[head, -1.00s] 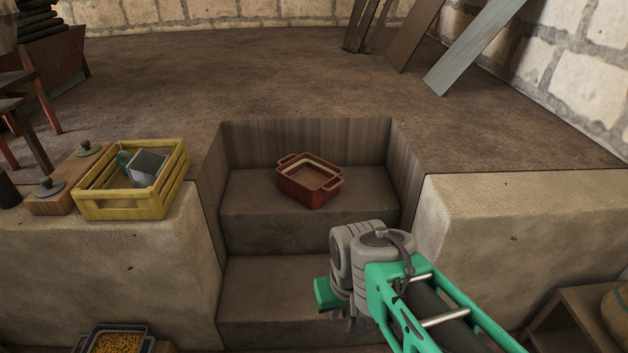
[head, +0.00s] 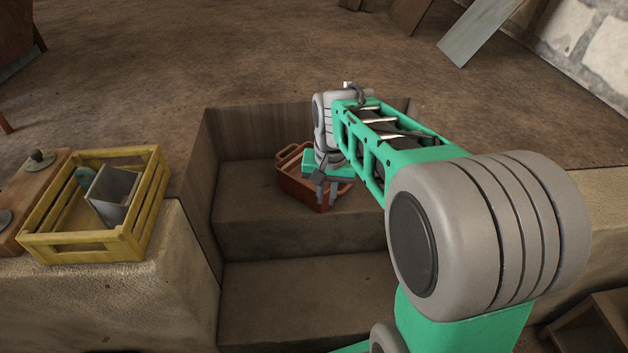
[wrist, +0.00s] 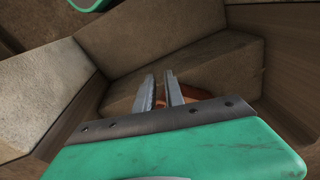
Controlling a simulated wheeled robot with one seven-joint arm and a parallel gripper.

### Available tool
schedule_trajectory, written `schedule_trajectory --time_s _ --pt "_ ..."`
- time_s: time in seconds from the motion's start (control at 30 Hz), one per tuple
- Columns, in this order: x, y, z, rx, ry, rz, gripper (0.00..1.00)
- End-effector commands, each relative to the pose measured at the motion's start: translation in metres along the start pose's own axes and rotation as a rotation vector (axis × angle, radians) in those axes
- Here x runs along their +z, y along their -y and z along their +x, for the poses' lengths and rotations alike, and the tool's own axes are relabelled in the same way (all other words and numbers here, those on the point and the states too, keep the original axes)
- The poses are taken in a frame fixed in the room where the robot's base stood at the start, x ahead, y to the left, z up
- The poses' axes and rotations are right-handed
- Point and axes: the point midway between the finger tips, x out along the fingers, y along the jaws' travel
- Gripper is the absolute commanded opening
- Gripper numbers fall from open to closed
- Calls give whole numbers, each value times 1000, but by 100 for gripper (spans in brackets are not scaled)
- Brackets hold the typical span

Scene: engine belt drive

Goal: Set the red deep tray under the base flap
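The red deep tray (head: 295,185) sits on the upper step of the recessed stairs in the head view. My gripper hangs over its right part and hides much of it. My gripper (head: 326,192) points down at the tray's near right side, with its two fingers apart. In the wrist view the fingers (wrist: 161,84) also stand apart, and a bit of the red-orange tray (wrist: 196,94) shows beside and behind them. I cannot tell whether the fingers touch the tray. I cannot pick out a base flap in these views.
A yellow crate (head: 95,247) holding a grey container (head: 112,192) stands on the left stone ledge. The lower step (head: 300,295) is bare. Recess walls flank the steps closely. Boards (head: 480,35) lean at the back right.

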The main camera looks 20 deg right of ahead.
Motion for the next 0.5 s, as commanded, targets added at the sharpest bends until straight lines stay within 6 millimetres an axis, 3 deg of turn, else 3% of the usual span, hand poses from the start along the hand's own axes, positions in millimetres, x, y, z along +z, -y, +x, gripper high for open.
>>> schedule_trajectory --time_s 0.1,0.3,0.5 --pt "-61 -2 20 12 31 165 14" --pt "-144 -19 70 33 68 427 14" --pt "-178 -33 105 45 84 565 14"
